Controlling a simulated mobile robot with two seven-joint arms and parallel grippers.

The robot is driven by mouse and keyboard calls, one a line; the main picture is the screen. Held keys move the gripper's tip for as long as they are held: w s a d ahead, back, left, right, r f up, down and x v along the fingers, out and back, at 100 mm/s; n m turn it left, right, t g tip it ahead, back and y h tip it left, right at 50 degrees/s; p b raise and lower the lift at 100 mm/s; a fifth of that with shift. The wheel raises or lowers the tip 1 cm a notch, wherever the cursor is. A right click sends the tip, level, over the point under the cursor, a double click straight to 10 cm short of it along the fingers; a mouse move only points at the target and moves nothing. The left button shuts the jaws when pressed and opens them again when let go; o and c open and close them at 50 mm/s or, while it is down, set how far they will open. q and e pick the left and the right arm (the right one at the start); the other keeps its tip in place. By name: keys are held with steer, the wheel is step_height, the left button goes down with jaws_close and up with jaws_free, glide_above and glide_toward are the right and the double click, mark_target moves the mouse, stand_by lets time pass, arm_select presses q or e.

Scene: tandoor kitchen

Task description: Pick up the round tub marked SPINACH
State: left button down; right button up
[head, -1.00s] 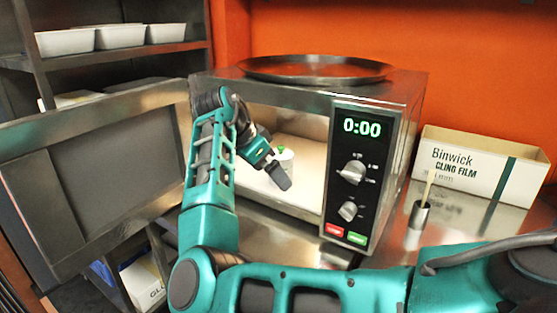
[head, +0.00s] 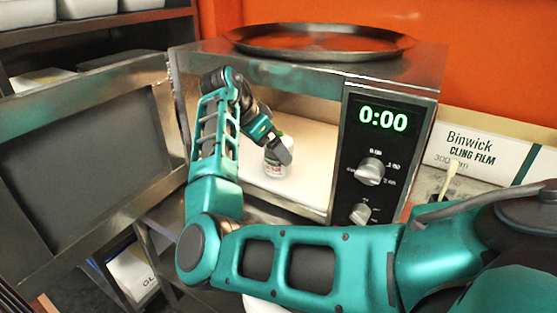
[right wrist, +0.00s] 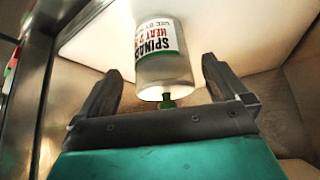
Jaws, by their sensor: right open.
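No contact shows. My left gripper is not in view.
The microwave (head: 392,88) has its door (head: 80,150) swung open to the left and a round dark tray (head: 320,42) on top. A cling film box (head: 480,160) and a small holder stand to the right. White containers (head: 85,8) sit on a shelf at upper left.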

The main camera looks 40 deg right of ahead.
steer(key=x, duration=0.3)
steer(key=shift+d+f, duration=0.2)
steer(key=shift+f, duration=0.1)
steer(key=shift+r, duration=0.1)
steer(key=c, duration=1.3)
